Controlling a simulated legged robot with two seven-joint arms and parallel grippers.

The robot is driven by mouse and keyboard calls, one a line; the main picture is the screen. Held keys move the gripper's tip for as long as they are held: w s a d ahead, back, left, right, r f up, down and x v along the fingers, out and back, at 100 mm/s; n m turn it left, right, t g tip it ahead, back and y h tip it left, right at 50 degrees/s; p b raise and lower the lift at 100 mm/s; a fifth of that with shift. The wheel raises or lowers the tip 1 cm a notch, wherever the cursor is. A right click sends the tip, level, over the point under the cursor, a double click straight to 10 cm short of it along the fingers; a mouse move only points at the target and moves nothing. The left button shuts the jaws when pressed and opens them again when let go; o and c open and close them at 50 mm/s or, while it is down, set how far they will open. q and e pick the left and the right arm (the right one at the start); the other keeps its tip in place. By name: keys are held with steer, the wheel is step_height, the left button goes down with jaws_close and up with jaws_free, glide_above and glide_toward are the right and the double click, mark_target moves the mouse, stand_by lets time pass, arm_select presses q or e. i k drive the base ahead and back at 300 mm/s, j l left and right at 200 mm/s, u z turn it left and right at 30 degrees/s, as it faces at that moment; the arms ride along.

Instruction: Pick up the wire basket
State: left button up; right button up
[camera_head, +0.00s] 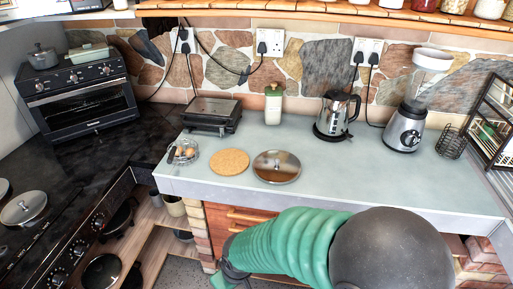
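A small round wire basket (183,152) stands near the left front of the grey counter (345,175), with a few brown egg-like items inside. A dark wire holder (451,142), also basket-like, stands at the counter's right end. My green-sleeved arm crosses the bottom of the view, and its dark end (230,268) is low in front of the counter, well apart from both. I take this end for my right gripper, but its fingers cannot be made out. My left gripper is not in view.
A cork mat (230,162) and a metal lid (277,167) lie right of the basket. A grill (212,114), bottle (273,104), kettle (335,116) and blender (407,125) stand behind. The counter's right front is clear. A stove (60,225) is at left.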

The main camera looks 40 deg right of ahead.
mark_target(172, 156)
steer(key=l+z, duration=0.1)
steer(key=z, duration=0.6)
